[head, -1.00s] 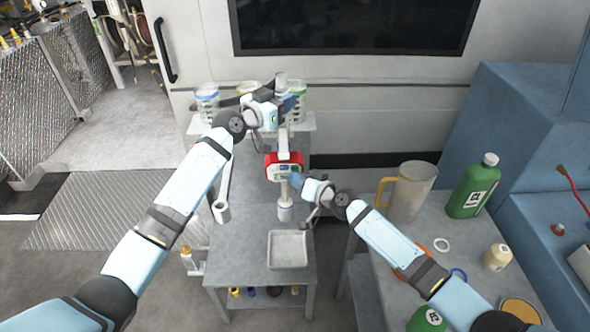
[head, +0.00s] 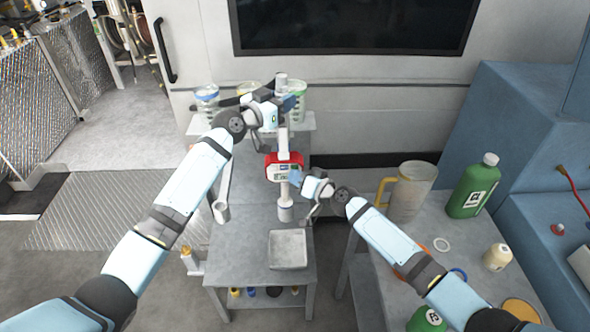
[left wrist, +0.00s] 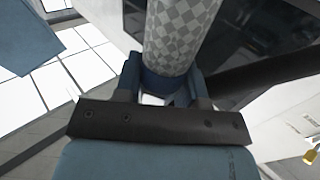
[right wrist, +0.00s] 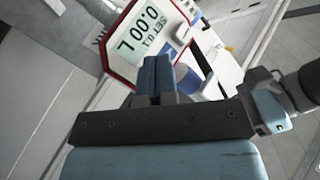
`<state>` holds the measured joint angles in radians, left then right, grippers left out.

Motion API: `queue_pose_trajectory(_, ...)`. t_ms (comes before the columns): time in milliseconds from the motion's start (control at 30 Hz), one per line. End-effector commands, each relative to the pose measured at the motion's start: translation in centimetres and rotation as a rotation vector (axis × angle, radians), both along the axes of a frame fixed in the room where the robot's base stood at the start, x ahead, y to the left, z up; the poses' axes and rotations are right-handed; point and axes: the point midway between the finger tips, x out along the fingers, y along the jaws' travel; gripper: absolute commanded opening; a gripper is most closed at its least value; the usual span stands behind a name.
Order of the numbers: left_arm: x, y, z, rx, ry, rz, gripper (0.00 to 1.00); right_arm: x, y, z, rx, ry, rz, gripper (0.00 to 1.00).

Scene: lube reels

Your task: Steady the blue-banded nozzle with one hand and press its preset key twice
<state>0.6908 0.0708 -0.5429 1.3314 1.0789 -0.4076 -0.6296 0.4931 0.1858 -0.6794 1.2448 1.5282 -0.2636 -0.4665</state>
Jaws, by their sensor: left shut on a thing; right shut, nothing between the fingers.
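The nozzle stands upright at the small grey table, with a red meter housing (head: 284,167) at its middle and a pale tube above and below. My left gripper (head: 287,103) is shut on the nozzle's upper part. In the left wrist view, the nozzle's checkered grip (left wrist: 180,35) with a dark blue band (left wrist: 165,82) sits between its fingers. My right gripper (head: 296,177) is shut and empty, at the meter's lower right. In the right wrist view, its fingertips (right wrist: 156,65) overlap the meter's lower edge; the display (right wrist: 145,35) reads 0.00 L above a SET line. The preset key is hidden or unclear.
A grey tray (head: 288,250) lies on the small table (head: 245,262) below the nozzle. At right, a table holds a jug (head: 412,190), a green bottle (head: 473,186) and a small cream bottle (head: 497,257). Green-marked containers (head: 300,100) stand behind my left gripper.

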Motion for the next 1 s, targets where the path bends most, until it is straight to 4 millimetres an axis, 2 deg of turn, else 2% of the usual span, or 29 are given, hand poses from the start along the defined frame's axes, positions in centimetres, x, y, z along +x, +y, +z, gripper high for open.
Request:
queue_pose_trajectory(267, 0.0, 0.0, 0.0, 0.0, 0.0, 0.0, 0.0, 0.0, 0.0, 0.1, 0.0, -0.001, 0.0, 0.0)
queue_pose_trajectory(633, 0.0, 0.0, 0.0, 0.0, 0.0, 0.0, 0.0, -1.7, 0.0, 0.1, 0.0, -0.001, 0.0, 0.0)
queue_pose_trajectory(1000, 0.0, 0.0, 0.0, 0.0, 0.0, 0.0, 0.0, -1.8, 0.1, 0.0, 0.001, 0.001, 0.0, 0.0)
